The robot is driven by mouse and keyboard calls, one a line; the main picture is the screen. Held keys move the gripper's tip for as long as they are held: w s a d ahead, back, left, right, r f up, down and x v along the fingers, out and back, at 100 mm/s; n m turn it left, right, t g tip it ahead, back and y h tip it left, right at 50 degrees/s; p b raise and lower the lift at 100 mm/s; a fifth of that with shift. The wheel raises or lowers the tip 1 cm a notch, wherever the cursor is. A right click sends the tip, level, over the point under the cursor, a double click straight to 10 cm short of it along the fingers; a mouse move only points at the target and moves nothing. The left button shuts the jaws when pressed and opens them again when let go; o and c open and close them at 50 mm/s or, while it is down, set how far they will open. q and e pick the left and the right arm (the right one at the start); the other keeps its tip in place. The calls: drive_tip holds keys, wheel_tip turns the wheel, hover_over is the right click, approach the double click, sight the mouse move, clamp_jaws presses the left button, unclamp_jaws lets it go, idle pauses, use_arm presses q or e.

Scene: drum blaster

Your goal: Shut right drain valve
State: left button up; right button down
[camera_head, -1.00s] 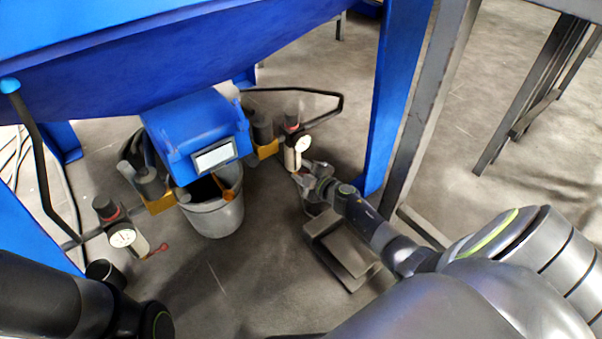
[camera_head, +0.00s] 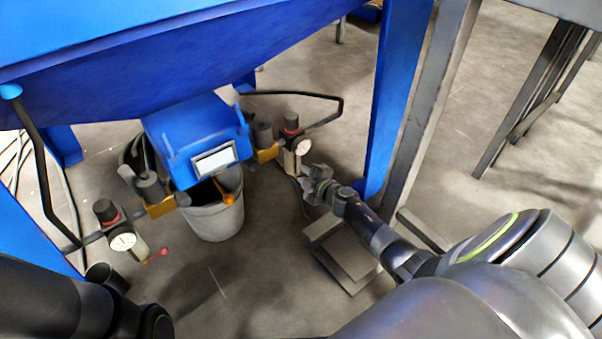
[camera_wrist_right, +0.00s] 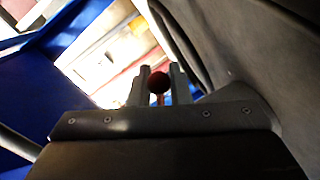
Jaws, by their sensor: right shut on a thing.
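The right pressure gauge unit (camera_head: 292,150) hangs from the pipe right of the blue box, with a white dial and a red band on top. My right gripper (camera_head: 308,178) is just below it, and in the head view it hides the valve there. In the right wrist view a round red knob (camera_wrist_right: 158,84) sits between the two fingers of my right gripper (camera_wrist_right: 159,82), which are shut on it. The knob's lever and its exact angle are mostly hidden. My left arm shows at the lower left, but its gripper is not in view.
A matching left gauge unit (camera_head: 122,238) has a red-tipped valve handle (camera_head: 158,254). A grey bucket (camera_head: 215,216) stands under the blue box (camera_head: 196,138). A grey pedal-like block (camera_head: 345,254) lies on the floor below my right forearm. A blue post (camera_head: 398,90) stands close right.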

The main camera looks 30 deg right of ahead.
drive_tip(key=shift+d+r+n+h, duration=0.15)
drive_tip(key=shift+r+n+h, duration=0.3)
drive_tip(key=shift+n, duration=0.7)
drive_tip(key=shift+d+r+n+h, duration=0.15)
drive_tip(key=shift+r+n+h, duration=0.3)
drive_tip(key=shift+n, duration=0.7)
drive_tip(key=c, duration=1.4)
unclamp_jaws()
drive_tip(key=shift+o, duration=0.2)
